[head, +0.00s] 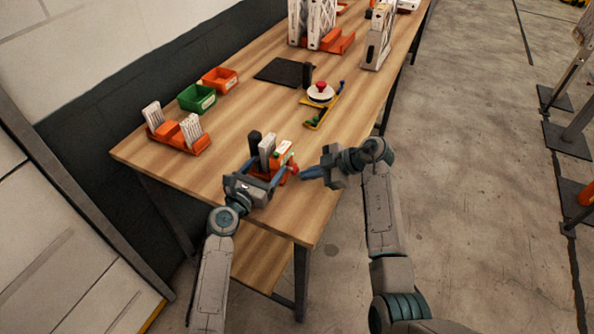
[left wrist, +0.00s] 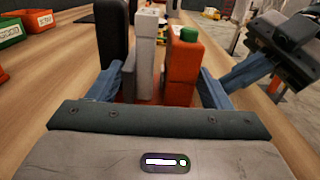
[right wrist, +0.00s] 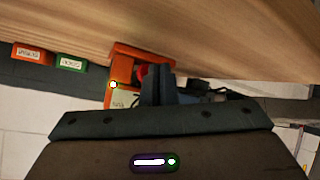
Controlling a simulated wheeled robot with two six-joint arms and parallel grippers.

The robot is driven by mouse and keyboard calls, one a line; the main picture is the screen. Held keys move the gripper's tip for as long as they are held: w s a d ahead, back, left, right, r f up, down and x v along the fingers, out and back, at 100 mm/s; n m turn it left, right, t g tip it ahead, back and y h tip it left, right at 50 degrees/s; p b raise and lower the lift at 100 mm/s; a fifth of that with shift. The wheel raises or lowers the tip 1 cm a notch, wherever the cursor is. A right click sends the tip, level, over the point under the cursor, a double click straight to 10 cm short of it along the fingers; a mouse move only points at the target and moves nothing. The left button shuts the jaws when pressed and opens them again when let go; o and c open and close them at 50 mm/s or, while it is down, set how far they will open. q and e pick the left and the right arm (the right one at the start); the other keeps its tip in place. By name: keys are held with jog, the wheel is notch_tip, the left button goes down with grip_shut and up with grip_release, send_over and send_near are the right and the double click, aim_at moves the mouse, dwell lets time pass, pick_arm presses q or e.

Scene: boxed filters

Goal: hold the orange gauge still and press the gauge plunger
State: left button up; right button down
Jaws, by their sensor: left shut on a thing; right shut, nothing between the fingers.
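The orange gauge (head: 284,171) stands near the front edge of the table, with a green piece on top. It also shows in the left wrist view (left wrist: 185,65) and the right wrist view (right wrist: 122,70). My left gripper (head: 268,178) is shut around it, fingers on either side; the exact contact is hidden. A red plunger (head: 295,169) sticks out of the gauge's right side. My right gripper (head: 303,174) is shut and empty, its tips at or very close to the plunger. In the right wrist view the fingers partly cover the plunger (right wrist: 149,72), so contact is unclear.
A white block (head: 267,147) and a black post (head: 255,141) stand beside the gauge. An orange rack (head: 190,146), a green bin (head: 197,98) and an orange bin (head: 220,79) are at left. A red button (head: 320,87) and a black mat (head: 283,72) lie farther back.

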aim_at(326, 189)
pick_arm(q)
jog(key=shift+f, duration=0.15)
pick_arm(e)
jog(key=shift+s+d+f, duration=0.1)
jog(key=shift+s+d, duration=0.25)
jog(key=shift+d, duration=0.45)
jog(key=shift+s+d+r, duration=0.1)
jog(key=shift+s+d, duration=0.2)
jog(key=shift+d, duration=0.5)
jog(key=shift+s+d+f, duration=0.1)
jog(key=shift+s+d, duration=0.25)
jog(key=shift+d, duration=0.45)
pick_arm(q)
jog(key=shift+a, duration=0.1)
jog(key=o, duration=1.3)
pick_arm(e)
jog(key=shift+a, duration=0.1)
pick_arm(q)
jog(key=shift+o, duration=0.2)
jog(key=shift+w, duration=0.1)
pick_arm(e)
jog(key=shift+w, duration=0.1)
